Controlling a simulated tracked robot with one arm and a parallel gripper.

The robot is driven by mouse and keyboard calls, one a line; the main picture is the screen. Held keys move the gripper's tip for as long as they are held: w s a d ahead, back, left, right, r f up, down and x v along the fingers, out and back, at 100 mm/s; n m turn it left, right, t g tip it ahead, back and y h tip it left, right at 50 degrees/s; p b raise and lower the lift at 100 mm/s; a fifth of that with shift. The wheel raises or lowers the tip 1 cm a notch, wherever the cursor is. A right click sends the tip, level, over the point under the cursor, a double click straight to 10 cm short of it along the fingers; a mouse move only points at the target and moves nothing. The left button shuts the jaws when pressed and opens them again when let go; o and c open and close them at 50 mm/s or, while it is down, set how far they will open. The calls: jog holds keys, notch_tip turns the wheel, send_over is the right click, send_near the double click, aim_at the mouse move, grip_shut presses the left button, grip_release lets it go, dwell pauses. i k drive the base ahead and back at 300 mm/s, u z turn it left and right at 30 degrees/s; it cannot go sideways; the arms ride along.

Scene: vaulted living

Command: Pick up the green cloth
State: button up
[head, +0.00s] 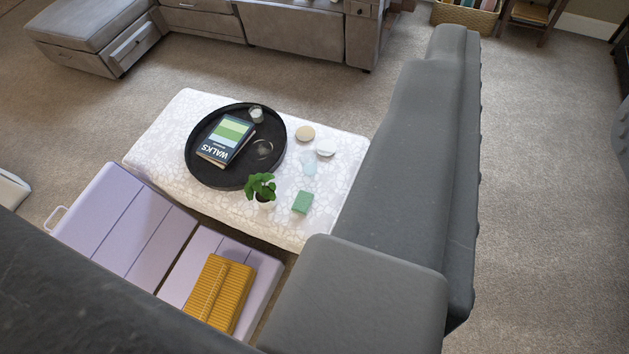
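The green cloth (302,203) looks like a small folded square block. It lies flat near the right front corner of the white patterned table or ottoman (160,140). It is fully visible, just right of a small potted plant (261,188) and apart from it. My gripper does not show clearly in the head view, and nothing touches the cloth.
A black round tray (200,170) holds a book (226,139) and a small glass (256,115). A tan disc (305,133) and white dish (325,153) stand behind the cloth. Large grey furniture (410,160) borders the right. A yellow blanket (218,293) lies on lilac furniture (125,225).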

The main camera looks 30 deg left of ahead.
aim_at(301, 204)
jog(key=z, duration=0.05)
jog(key=i, duration=1.1)
jog(key=u, duration=1.15)
